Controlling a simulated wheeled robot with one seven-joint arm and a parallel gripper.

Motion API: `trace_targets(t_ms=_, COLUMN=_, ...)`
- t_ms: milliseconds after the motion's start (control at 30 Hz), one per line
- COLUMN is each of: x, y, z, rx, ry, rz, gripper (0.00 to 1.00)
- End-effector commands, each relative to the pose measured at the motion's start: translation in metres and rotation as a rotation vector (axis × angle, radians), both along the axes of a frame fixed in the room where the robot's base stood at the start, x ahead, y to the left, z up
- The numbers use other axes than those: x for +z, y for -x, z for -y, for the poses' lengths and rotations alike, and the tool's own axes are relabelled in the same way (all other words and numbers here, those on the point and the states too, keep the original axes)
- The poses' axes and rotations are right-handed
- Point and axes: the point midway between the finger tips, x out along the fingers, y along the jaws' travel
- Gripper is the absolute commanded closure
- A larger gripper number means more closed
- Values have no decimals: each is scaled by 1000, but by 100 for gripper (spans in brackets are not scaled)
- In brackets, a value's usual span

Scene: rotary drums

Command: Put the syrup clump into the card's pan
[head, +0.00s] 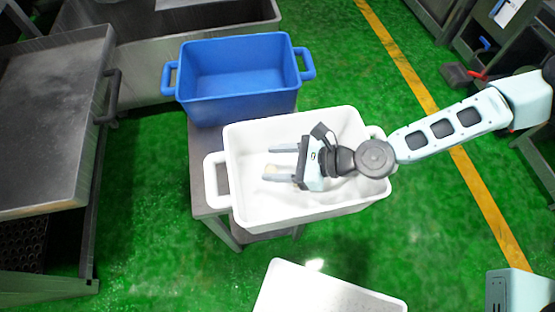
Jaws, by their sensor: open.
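A small beige lump (271,169), which looks like the syrup clump, lies in the white pan (218,178) on a grey stand. My gripper (268,163) reaches into this pan from the right, with its fingers pointing left. It is open, and the lump shows between the fingertips, near the lower one. I cannot tell whether a finger touches it. A blue pan (235,107) stands just behind the white pan and looks empty. I cannot make out a card on either pan.
A pale flat-topped surface (325,290) is at the bottom edge. Grey metal machinery (55,110) stands at the left, and more equipment with a white sheet (507,11) at the upper right. Green floor (350,75) is clear right of the blue pan.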

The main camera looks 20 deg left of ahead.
Motion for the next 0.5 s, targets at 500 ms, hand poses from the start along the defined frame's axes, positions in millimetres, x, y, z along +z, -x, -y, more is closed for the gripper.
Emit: trace_targets(t_ms=500, x=32, y=-9, z=51, rx=-2, ry=-1, rz=0, gripper=46)
